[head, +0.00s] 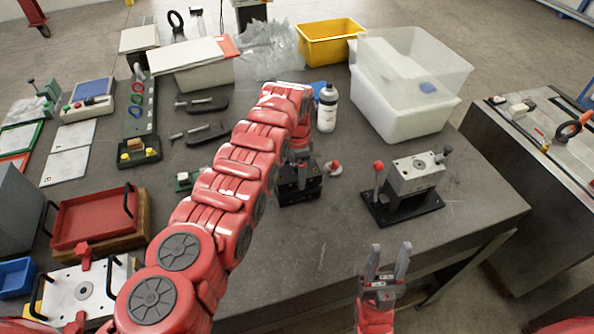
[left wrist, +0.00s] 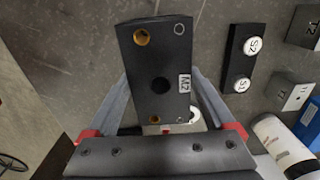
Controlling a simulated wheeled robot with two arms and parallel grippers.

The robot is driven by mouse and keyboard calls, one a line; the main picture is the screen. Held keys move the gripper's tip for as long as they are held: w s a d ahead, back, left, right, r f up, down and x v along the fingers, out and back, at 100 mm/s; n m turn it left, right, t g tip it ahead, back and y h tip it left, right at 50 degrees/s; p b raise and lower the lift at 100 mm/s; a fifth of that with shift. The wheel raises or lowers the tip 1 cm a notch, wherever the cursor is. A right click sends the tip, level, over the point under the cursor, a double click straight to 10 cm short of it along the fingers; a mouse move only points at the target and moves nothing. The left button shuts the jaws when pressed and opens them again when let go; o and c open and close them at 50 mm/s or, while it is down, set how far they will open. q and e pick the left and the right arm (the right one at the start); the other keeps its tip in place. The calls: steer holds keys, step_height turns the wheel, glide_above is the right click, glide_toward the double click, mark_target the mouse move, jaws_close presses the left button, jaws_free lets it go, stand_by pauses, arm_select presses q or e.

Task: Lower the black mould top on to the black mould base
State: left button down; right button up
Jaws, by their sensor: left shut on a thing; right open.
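My left gripper (head: 299,158) reaches to the middle of the bench and is shut on the black mould top (left wrist: 161,62). In the left wrist view this is a dark block with brass-rimmed holes and an M2 label, between the two fingers. In the head view, a black block that I take for the black mould base (head: 300,194) shows low under the gripper. My arm partly covers the blocks, and I cannot tell whether top and base touch. In the wrist view the base is hidden behind the top. My right gripper (head: 386,266) is open and empty at the bench's front edge.
A red-knobbed piece (head: 334,168) and a white bottle (head: 327,108) stand close by. A grey block on a black stand (head: 412,178) is to the right, a white bin (head: 400,105) behind. Clamps (head: 207,132) lie left. Bench front (head: 330,245) is clear.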

arm_select(q)
steer(key=shift+f+b, duration=0.9)
steer(key=shift+b, duration=0.1)
stand_by(0.3)
jaws_free()
step_height(320, 180, up, 18)
steer(key=p, duration=0.3)
steer(key=shift+f, duration=0.25)
steer(key=shift+s+f, duration=0.1)
